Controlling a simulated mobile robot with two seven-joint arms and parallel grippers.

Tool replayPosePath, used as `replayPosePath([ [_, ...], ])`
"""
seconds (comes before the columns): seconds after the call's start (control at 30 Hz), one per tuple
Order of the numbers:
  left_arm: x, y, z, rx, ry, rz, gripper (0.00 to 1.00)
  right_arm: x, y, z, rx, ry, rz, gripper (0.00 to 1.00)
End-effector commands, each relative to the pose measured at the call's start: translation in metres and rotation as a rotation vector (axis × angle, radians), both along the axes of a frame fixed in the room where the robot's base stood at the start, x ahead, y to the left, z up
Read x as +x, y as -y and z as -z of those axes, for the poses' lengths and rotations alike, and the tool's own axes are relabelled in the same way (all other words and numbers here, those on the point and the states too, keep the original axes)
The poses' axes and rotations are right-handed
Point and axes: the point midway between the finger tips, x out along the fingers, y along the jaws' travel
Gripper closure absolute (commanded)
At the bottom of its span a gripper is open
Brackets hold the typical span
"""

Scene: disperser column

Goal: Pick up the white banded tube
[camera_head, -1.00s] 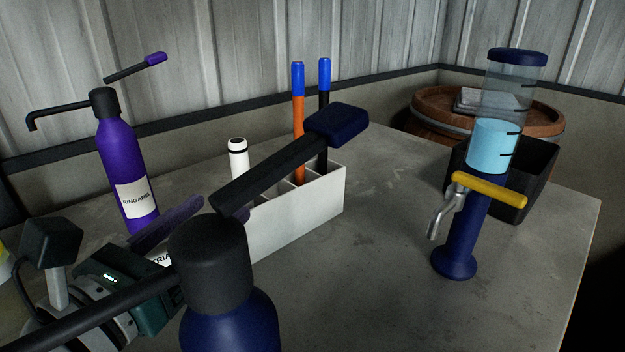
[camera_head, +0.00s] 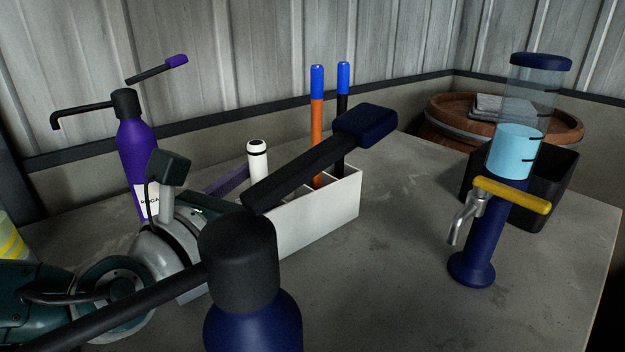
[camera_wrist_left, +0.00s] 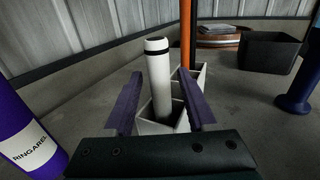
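The white banded tube (camera_head: 258,160), white with a black band near its top, stands upright in a compartment of the white divided box (camera_head: 335,210). In the left wrist view the tube (camera_wrist_left: 160,78) rises between the two purple fingers of my left gripper (camera_wrist_left: 159,76). The gripper is open, with a finger on either side and visible gaps to the tube. In the head view my left gripper (camera_head: 232,182) reaches the box from the left; its far finger shows, and the rest is partly hidden by the dark blue bottle. My right gripper is not in view.
A dark blue pump bottle (camera_head: 250,318) stands in the foreground, its lever crossing in front of the box. A purple bottle (camera_head: 138,155) stands left. Orange (camera_head: 317,125) and black tubes share the box. A blue dispenser column (camera_head: 485,235) and black bin (camera_head: 555,190) stand right.

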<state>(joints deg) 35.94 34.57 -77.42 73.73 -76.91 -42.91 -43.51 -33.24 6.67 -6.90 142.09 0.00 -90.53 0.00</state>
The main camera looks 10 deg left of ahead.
Motion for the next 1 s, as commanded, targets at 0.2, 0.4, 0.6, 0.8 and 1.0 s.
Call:
replayPosePath([
  [0.2,-0.0003,-0.0002,0.0001,0.0,0.0,0.0,0.7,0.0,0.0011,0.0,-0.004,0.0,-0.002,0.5],
  [0.4,-0.0004,-0.0002,0.0001,0.0,0.0,0.0,0.92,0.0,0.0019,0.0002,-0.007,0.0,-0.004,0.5],
  [0.6,-0.0004,-0.0002,0.0002,0.0,0.0,0.0,1.0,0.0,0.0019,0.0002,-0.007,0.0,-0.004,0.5],
  [0.8,-0.0003,-0.0003,0.0,0.0,0.0,0.0,1.0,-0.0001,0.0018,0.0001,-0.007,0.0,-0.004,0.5],
  [1.0,-0.0002,-0.0003,-0.0024,0.0,0.0,-0.001,1.0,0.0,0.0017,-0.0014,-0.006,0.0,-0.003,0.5],
])
